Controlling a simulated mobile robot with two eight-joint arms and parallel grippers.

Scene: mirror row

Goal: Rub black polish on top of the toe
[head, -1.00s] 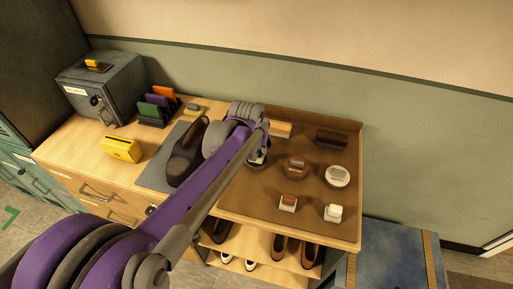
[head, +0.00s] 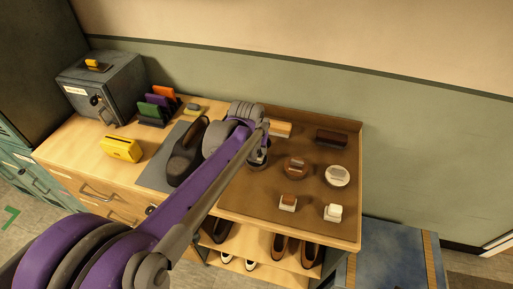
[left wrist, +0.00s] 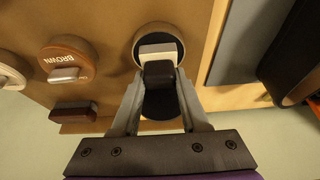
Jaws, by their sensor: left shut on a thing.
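The black shoe (head: 188,150) stands on a grey mat (head: 153,176) left of my left arm; its dark edge shows at the right of the left wrist view (left wrist: 300,58). My left gripper (left wrist: 160,78) is shut on a small dauber with a black top (left wrist: 158,73) and a pale block (left wrist: 157,50). The dauber is over a round, dark polish tin (left wrist: 175,42) on the brown tray; I cannot tell whether it touches the polish. Another dark round piece (left wrist: 160,118) lies partly hidden behind the fingers. My right gripper is not in view.

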